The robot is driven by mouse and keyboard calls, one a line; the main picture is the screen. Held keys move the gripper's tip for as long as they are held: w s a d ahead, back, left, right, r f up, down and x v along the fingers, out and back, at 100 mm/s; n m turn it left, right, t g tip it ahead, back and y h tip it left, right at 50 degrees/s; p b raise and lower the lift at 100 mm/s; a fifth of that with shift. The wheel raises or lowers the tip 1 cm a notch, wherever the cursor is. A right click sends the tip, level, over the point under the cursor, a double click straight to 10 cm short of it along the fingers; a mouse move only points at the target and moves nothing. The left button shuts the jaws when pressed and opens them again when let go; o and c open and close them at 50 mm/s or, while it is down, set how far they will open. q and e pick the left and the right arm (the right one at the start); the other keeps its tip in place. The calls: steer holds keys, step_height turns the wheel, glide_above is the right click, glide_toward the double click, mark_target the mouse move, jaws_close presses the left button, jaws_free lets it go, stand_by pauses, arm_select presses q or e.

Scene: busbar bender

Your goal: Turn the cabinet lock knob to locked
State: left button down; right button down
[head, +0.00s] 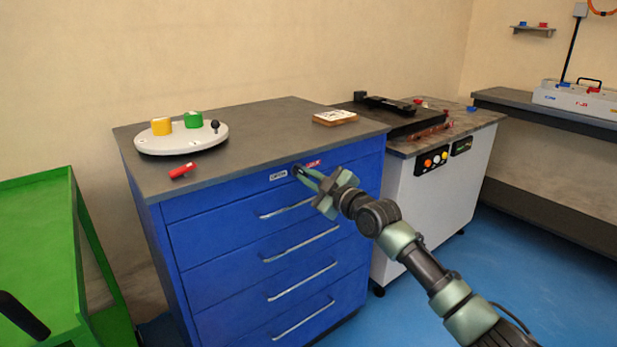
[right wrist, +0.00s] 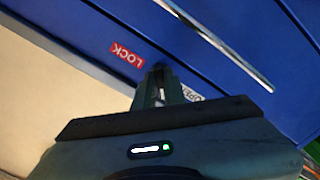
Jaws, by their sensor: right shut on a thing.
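The blue cabinet (head: 215,240) stands in the middle of the head view. Its dark lock knob (head: 296,169) is on the top front strip, between a white OPEN label (head: 278,175) on the left and a red LOCK label (head: 313,163) on the right. My right gripper (head: 301,174) reaches the knob from the front right and is shut on it. In the right wrist view the fingers meet at the dark knob (right wrist: 158,72), with the LOCK label (right wrist: 127,54) fully visible and the OPEN label partly covered. The knob's exact angle is hidden by the fingers. My left gripper is not in view.
Drawer handles (head: 300,245) stick out below the knob. On the cabinet top are a round white plate (head: 180,143), a red cylinder (head: 182,171) and a small board (head: 335,117). A green cart (head: 40,240) stands left, a white machine (head: 425,205) right.

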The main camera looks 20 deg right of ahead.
steer(key=m+p, duration=0.2)
steer(key=m, duration=0.4)
steer(key=shift+a+p, duration=0.1)
steer(key=shift+p, duration=0.3)
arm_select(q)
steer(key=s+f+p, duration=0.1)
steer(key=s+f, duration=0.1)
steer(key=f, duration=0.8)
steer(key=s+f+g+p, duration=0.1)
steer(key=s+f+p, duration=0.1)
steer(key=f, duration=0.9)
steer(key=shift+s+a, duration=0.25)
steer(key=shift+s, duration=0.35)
arm_select(e)
steer(key=shift+s+a+m, duration=0.1)
steer(key=shift+a+m, duration=0.05)
steer(key=shift+m, duration=2.8)
steer(key=shift+s+a+m, duration=0.1)
steer(key=shift+m, duration=2.85)
steer(key=c, duration=1.5)
jaws_free()
